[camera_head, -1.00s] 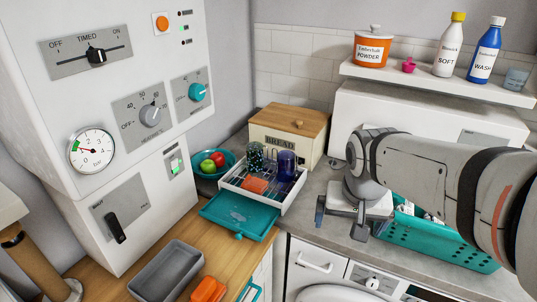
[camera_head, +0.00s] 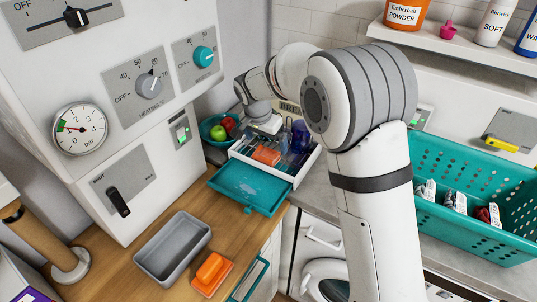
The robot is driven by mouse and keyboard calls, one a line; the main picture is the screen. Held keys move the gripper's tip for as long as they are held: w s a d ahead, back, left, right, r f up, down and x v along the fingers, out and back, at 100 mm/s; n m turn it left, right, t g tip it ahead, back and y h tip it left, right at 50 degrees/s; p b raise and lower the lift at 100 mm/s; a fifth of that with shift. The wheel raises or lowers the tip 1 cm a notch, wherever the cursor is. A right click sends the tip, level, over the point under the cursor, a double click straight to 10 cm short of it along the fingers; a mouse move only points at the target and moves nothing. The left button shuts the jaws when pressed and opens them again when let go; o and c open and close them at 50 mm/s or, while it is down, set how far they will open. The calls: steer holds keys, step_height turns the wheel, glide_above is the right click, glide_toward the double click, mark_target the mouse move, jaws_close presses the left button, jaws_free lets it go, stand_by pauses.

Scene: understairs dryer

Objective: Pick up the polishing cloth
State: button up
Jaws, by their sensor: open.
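A small orange item (camera_head: 266,155), which may be the polishing cloth, lies in the white tray (camera_head: 262,178) on the counter. It is too small for me to be sure. A second orange item (camera_head: 211,270) lies at the front of the wooden worktop, beside the grey bin; I cannot tell whether it is cloth. My gripper (camera_head: 264,128) is open and points down over the back of the white tray, just behind the first orange item. Its fingertips are small and partly unclear, and I see nothing held between them.
A dark blue cup (camera_head: 301,136) stands in the tray, close right of my gripper. A blue bowl with fruit (camera_head: 208,131) is to the left. A teal tray (camera_head: 247,188) lies in front.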

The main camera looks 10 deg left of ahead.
mark_target(266, 153)
steer(key=x, duration=0.2)
steer(key=p+x, duration=0.1)
steer(key=x, duration=0.3)
steer(key=shift+s+a+f+p, duration=0.1)
steer(key=shift+s+a+p, duration=0.2)
steer(key=shift+a+p, duration=0.1)
steer(key=shift+c, duration=0.3)
steer(key=c, duration=1)
step_height(266, 153, up, 10)
steer(key=shift+r+b, duration=0.1)
steer(key=shift+b, duration=0.85)
